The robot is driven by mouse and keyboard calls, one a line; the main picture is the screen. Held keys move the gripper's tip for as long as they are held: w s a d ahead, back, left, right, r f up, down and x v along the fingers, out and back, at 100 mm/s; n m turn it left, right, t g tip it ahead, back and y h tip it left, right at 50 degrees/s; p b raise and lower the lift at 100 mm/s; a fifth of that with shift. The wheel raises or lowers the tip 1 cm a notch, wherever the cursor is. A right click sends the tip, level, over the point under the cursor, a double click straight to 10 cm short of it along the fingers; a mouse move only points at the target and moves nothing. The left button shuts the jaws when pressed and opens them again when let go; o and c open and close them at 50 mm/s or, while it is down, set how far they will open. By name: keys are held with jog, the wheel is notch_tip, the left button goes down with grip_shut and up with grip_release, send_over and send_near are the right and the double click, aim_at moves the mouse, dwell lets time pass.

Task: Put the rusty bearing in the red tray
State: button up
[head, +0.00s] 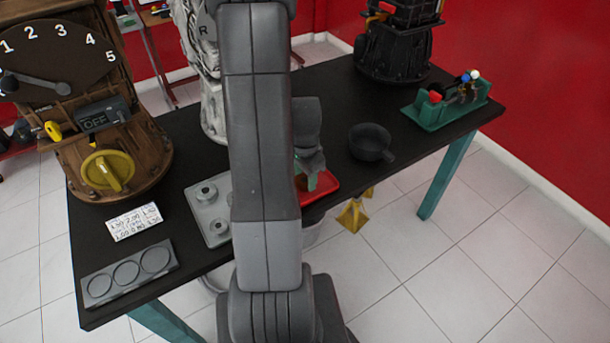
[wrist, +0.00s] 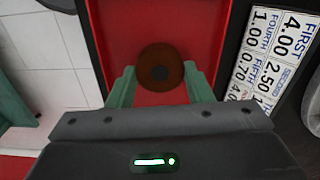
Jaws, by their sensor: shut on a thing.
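The red tray (wrist: 112,22) lies behind and around the bearing in that view. Its height above the tray floor is hard to tell. In the head view the red tray (head: 322,190) shows at the table's front edge, partly hidden by my arm.
A dark pan (head: 370,142) stands right of the tray on the black table (head: 330,95). A grey plate with knobs (head: 209,207) lies left of the tray. A green fixture (head: 447,104) is at the far right. A number card (wrist: 272,60) lies beside the tray in the wrist view.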

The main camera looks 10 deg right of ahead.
aim_at(305, 180)
jog(key=shift+f, duration=0.15)
jog(key=o, duration=0.6)
jog(key=shift+f, duration=0.1)
jog(key=o, duration=0.5)
notch_tip(305, 180, up, 12)
jog(key=shift+r, duration=0.25)
